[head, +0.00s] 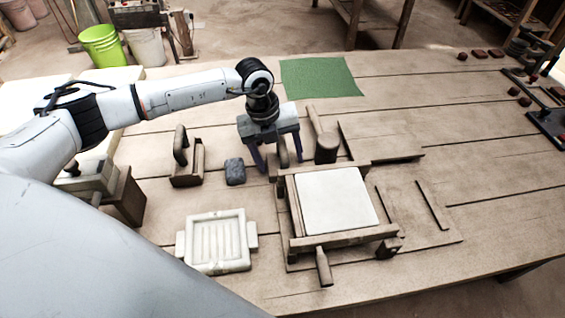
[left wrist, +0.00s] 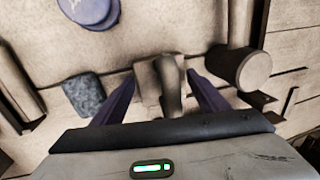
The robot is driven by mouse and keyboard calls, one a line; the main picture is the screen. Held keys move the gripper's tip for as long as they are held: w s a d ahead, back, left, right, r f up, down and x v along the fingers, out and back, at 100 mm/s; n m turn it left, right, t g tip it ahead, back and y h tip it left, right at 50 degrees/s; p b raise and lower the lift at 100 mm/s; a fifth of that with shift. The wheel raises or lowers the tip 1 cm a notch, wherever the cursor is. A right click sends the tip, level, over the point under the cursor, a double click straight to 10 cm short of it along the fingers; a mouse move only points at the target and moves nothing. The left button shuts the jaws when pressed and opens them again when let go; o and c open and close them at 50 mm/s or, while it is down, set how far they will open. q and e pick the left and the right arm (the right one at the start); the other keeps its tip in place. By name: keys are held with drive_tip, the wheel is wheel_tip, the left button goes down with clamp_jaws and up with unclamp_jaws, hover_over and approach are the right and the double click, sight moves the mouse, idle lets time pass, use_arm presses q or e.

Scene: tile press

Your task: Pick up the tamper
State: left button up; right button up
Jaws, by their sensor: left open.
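My left gripper (head: 278,158) is open above the table, fingers pointing down. Between its fingers is a small wooden block with an upright rounded handle, which looks like the tamper (head: 283,158). In the left wrist view the tamper (left wrist: 171,85) shows between the two spread fingers of the left gripper (left wrist: 160,84), with gaps on both sides. The gripper partly hides it in the head view, and whether a finger touches it cannot be told. My right gripper is not in view.
A wooden mallet (head: 326,150) stands close right of the gripper, and a dark grey stone block (head: 235,171) lies to its left. The press frame (head: 335,240) holds a white slab (head: 337,200). A pale grooved mould (head: 217,240) lies front left. A green cloth (head: 320,77) lies behind.

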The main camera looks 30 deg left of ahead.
use_arm(q)
drive_tip(key=shift+f, duration=0.15)
drive_tip(key=shift+w, duration=0.1)
drive_tip(key=c, duration=1)
wheel_tip(320, 180, up, 10)
drive_tip(key=shift+r, duration=0.1)
